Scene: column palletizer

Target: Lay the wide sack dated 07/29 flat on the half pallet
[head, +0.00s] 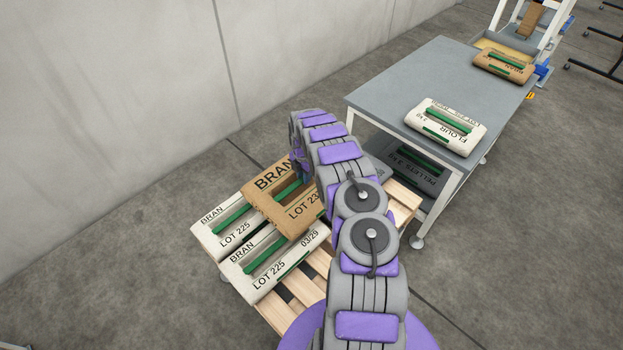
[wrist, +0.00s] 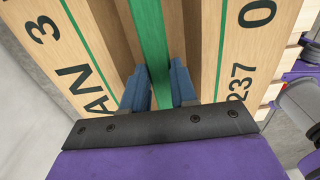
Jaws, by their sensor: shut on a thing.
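A wide brown sack (head: 272,207) marked BRAN hangs at or just above the pallet, overlapping the white sacks in the head view. It also shows in the wrist view (wrist: 237,60) with 237 and a date starting with 0; the rest of the date is cut off. My gripper (wrist: 158,88) is shut on the sack's green handle strip, one blue finger on each side. In the head view my arm hides the gripper and the sack's right part. The wooden half pallet (head: 404,197) lies below. I cannot tell whether the sack touches it.
Two white BRAN sacks, LOT 225, lie on the pallet: one at the left (head: 211,225), one nearer (head: 258,285) dated 03/29. A grey table (head: 430,85) at right holds a white FLOUR sack (head: 462,138) and a brown sack (head: 490,68). A dark PELLETS sack (head: 410,178) sits beneath. A wall stands behind.

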